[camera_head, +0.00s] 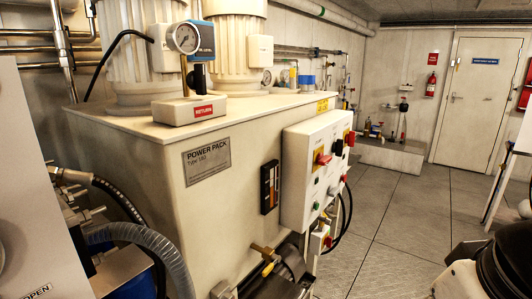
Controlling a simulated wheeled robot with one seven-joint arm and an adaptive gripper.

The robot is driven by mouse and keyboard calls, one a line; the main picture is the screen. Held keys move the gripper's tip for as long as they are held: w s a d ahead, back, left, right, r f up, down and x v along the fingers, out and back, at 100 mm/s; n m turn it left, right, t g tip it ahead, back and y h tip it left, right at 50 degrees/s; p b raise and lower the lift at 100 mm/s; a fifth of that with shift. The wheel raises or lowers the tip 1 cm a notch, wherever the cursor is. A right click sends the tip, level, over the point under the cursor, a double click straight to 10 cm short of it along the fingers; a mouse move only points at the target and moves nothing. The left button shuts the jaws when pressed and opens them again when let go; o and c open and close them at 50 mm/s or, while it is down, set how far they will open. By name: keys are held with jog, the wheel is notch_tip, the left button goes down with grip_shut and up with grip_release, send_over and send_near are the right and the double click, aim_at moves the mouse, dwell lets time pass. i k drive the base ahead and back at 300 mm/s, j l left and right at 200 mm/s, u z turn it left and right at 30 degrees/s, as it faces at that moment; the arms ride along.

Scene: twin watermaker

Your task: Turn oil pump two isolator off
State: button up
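A white control box (307,180) is mounted on the right side of the beige power pack cabinet (208,201). It carries a red rotary handle on a yellow plate (323,159) at its near upper part. A second red handle (349,138) shows farther along the box. Labels are too small to read, so I cannot tell which one is oil pump two. The exact switch positions are also unclear. A green button and other small controls sit below. My gripper is not in view. A black and white part at the bottom right looks like my arm.
A gauge (185,38) and motors stand on the cabinet top. Grey floor (397,208) is clear to the right, towards a white door (470,98). A white panel stands at the left edge.

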aim_at(350, 139)
jog(key=i+l+z, duration=0.55)
jog(key=i, duration=0.25)
